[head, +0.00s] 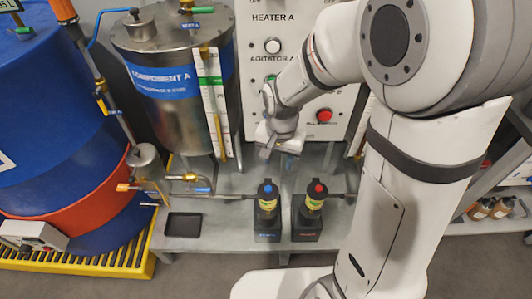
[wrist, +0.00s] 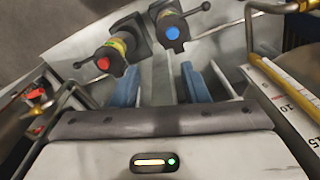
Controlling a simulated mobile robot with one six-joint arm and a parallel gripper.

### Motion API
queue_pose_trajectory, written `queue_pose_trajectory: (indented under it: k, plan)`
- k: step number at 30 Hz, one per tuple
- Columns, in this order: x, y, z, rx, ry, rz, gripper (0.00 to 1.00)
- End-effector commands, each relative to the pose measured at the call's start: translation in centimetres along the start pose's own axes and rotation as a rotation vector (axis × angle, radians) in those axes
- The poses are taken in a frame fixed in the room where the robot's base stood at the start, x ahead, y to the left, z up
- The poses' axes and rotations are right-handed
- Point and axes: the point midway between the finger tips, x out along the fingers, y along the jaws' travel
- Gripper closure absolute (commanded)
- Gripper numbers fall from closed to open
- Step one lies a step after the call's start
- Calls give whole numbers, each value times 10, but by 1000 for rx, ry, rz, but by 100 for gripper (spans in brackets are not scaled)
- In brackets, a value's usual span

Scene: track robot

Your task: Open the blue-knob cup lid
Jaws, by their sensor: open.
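The blue-knob cup (head: 267,210) stands upright on the grey bench, with a black lid topped by a blue knob, a yellow label and a black base. In the wrist view its blue knob (wrist: 173,33) shows with a black handle sticking out beside it. The lid looks down on the cup. A matching red-knob cup (head: 309,210) stands just to its right, and to its left in the wrist view (wrist: 104,63). My gripper (head: 275,148) is above and behind the cups. Its blue fingers (wrist: 163,82) are apart with nothing between them, clear of both cups.
A steel Component A tank (head: 175,100) with a level scale (head: 214,115) stands left of my gripper. A white control panel (head: 290,90) with buttons is behind. A black tray (head: 184,225) lies left of the cups, with bare bench between. Pipes and valves (head: 190,177) run low beside the tank.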

Motion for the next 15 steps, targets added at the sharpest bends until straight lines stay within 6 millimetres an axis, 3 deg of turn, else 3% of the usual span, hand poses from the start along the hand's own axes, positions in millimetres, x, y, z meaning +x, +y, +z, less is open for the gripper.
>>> queue_pose_trajectory:
  k: [1,3,15]
  plan:
    - [30,-8,0,16,-13,8,59]
    - [48,-17,0,41,-22,15,59]
    - [102,-26,2,75,-32,25,59]
